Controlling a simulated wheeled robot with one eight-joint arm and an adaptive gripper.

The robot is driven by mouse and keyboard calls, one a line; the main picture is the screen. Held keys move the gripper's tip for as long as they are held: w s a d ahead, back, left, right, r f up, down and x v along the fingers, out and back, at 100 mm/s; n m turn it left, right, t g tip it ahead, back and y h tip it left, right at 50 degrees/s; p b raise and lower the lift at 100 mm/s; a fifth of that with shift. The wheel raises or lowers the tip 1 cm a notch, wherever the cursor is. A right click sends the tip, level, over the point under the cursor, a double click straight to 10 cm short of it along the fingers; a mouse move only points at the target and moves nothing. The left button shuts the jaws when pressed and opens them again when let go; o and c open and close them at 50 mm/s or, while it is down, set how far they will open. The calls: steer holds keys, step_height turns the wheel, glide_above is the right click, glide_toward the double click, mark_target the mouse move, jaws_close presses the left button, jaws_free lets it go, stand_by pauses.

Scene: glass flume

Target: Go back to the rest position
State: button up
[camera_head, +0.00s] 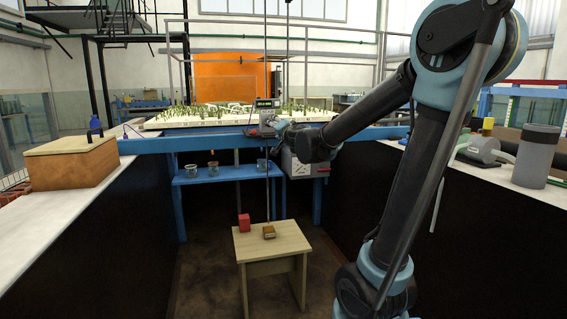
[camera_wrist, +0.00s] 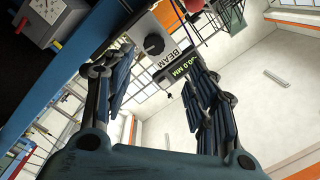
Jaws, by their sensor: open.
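My gripper (camera_wrist: 160,75) is open in the wrist view, one finger on each side, with nothing held between them. Just beyond the fingers is a grey instrument box (camera_wrist: 156,46) with a black knob, the word BEAM and a small lit display (camera_wrist: 188,72) reading 0.0 MM. In the head view my gripper (camera_head: 281,124) is at the end of my outstretched arm, close to the instrument box (camera_head: 267,117) at the blue beam. I cannot tell whether the fingers touch the box.
A wooden box (camera_head: 72,162) sits on the left counter. A grey canister (camera_head: 536,155) stands on the right counter. Glass beakers (camera_head: 213,169) sit on the blue shelf.

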steer(key=s+d+f+n+g+y, duration=0.1)
steer(key=s+d+f+n+g, duration=0.25)
steer(key=s+f, duration=0.45)
steer(key=s+d+f+n+g, duration=0.35)
steer(key=s+f+n, duration=0.2)
steer(key=s, duration=0.45)
steer(key=s+d+f+m+g+h, duration=0.1)
steer(key=s+d+f+g+h, duration=0.2)
steer(key=s+d+f, duration=0.5)
steer(key=s+d+f+m+g+h, duration=0.1)
steer(key=s+d+f+g+h, duration=0.3)
steer(key=s+d+f, duration=0.5)
steer(key=s+f, duration=0.1)
steer(key=s, duration=0.3)
steer(key=shift+s+g, duration=0.2)
steer(key=shift+g, duration=0.2)
steer(key=shift+w+a+f, duration=0.1)
steer(key=shift+w+f, duration=0.15)
steer(key=shift+w, duration=0.2)
